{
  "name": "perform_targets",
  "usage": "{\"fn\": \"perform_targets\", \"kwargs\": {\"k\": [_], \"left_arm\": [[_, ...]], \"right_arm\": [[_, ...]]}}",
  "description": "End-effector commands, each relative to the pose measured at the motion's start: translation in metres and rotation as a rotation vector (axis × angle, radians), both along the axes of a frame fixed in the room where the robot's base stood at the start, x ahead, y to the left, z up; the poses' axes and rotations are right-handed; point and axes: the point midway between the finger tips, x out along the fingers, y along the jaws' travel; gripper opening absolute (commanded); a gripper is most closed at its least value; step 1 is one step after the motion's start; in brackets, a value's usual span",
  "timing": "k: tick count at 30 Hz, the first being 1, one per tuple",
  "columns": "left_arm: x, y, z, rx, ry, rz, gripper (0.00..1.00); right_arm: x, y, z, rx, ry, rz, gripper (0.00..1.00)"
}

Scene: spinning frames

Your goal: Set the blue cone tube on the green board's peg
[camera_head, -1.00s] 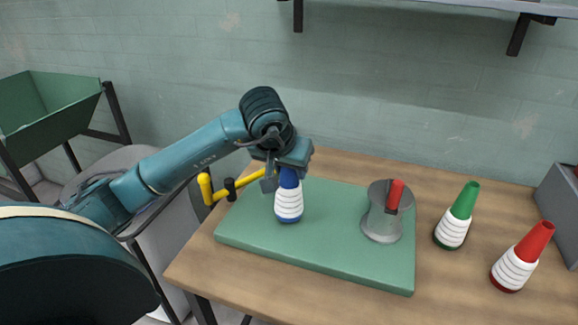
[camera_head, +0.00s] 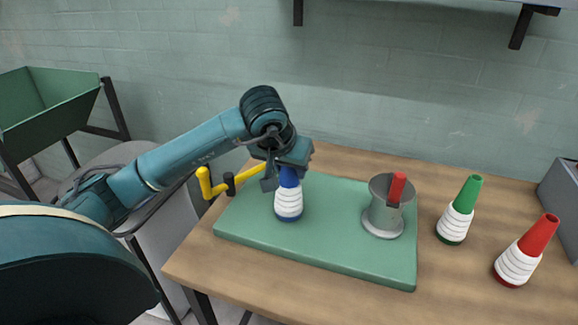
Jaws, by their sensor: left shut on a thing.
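The blue cone tube (camera_head: 288,204), wound with white thread, stands upright at the left part of the green board (camera_head: 330,246). My left gripper (camera_head: 287,171) is shut on its blue top from above. The tube's base looks at or very near the board's surface; I cannot tell whether it touches. The peg is not visible; the tube may be hiding it. My right gripper is not in view.
A grey metal cup (camera_head: 383,219) with a red piece (camera_head: 397,188) stands on the board's right side. Green (camera_head: 458,211) and red (camera_head: 526,251) cone tubes stand on the wooden table (camera_head: 450,285). A yellow crank (camera_head: 207,184) is at the board's left edge.

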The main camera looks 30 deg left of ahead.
Motion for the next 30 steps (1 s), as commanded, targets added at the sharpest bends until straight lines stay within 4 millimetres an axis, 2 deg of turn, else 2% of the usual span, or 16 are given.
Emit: {"fn": "perform_targets", "kwargs": {"k": [11,12,21,30], "left_arm": [[0.0,-0.0001,-0.003,-0.001,0.0,0.0,0.02],[0.0,-0.0001,-0.003,0.0,0.0,0.0,0.37],[0.0,0.0,-0.003,0.0,0.0,0.0,0.61],[-0.0001,-0.0001,-0.0032,0.0,0.001,0.0,0.61]], "right_arm": [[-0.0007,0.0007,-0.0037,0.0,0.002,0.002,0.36],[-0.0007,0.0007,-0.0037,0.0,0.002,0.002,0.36],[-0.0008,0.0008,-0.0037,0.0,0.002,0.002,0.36],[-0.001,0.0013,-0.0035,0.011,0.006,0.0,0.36]]}}
